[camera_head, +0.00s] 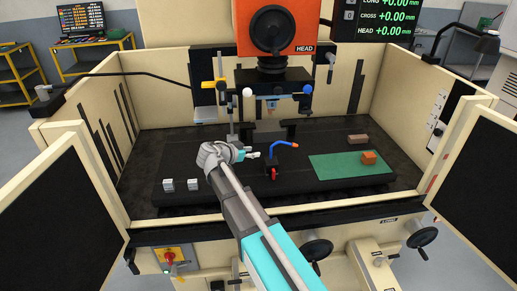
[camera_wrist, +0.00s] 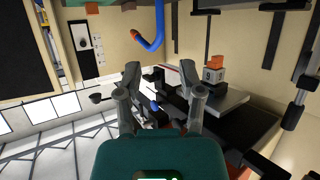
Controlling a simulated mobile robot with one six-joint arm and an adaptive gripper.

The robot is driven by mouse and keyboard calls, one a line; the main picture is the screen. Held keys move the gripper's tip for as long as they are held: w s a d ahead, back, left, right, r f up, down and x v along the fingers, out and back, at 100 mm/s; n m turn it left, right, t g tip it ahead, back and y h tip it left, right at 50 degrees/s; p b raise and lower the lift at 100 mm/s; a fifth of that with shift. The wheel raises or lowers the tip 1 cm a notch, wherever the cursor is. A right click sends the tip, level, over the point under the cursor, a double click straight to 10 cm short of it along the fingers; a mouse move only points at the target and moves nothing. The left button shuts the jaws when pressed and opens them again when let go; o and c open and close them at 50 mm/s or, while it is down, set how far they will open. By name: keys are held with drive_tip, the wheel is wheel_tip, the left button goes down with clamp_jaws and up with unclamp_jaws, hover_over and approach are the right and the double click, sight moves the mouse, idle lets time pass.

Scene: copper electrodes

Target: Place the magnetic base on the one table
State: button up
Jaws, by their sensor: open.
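The likely magnetic base (camera_head: 270,168) is a small dark block with a red knob (camera_head: 274,174) and a bent blue hose (camera_head: 285,144) on top. It stands near the middle of the dark machine table (camera_head: 225,186). My gripper (camera_head: 252,152) is just left of the block and above the table, apart from it as far as I can tell. In the wrist view my gripper (camera_wrist: 164,82) is open, with nothing held between its fingers. The blue hose (camera_wrist: 155,38) shows above the fingers there; the block itself is not clear in that view.
A green mat (camera_head: 335,174) on the table's right bears an orange block (camera_head: 369,157); a brown block (camera_head: 358,139) lies behind it. Two grey blocks (camera_head: 180,185) stand at the left. A grey post (camera_head: 231,118) stands behind my gripper. The orange machine head (camera_head: 300,35) hangs above.

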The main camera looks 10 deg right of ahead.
drive_tip(key=shift+s+a+r, duration=0.25)
drive_tip(key=shift+s+a, duration=0.05)
drive_tip(key=shift+a, duration=0.15)
idle(0.4)
drive_tip(key=s+d+f+n+g+y, duration=0.45)
drive_tip(key=s+d+f, duration=0.4)
drive_tip(key=s, duration=0.25)
drive_tip(key=s+f+n+g+y, duration=0.3)
drive_tip(key=s+n+y, duration=0.3)
drive_tip(key=s, duration=0.6)
drive_tip(key=shift+d+n+y, duration=0.35)
drive_tip(key=shift+d, duration=0.05)
idle(0.7)
